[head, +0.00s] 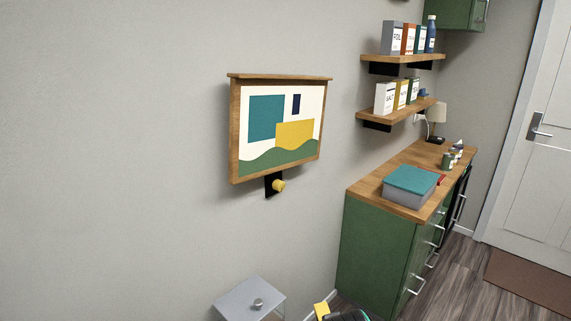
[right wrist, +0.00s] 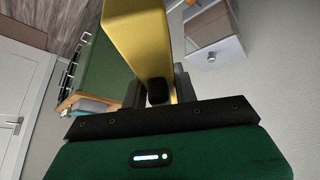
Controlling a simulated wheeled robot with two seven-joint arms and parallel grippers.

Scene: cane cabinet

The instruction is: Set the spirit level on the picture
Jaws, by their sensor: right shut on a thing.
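The picture (head: 265,105) hangs on the grey wall in the head view, in a wooden frame with a flat ledge (head: 280,76) along its top. Nothing rests on that ledge. A yellow knob (head: 278,185) on a black bracket sits just under the frame. The yellow spirit level (right wrist: 137,40) is between the fingers of my right gripper (right wrist: 158,92), which is shut on it. In the head view only an end of the level (head: 321,310) shows at the bottom edge, well below the picture. My left gripper is not in view.
A grey box with a round knob (head: 250,297) stands below the picture. To the right is a green cabinet (head: 375,245) with a teal-topped box (head: 410,186) on its wooden top. Two wall shelves (head: 403,58) hold several boxes. The wall left of the picture is clear.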

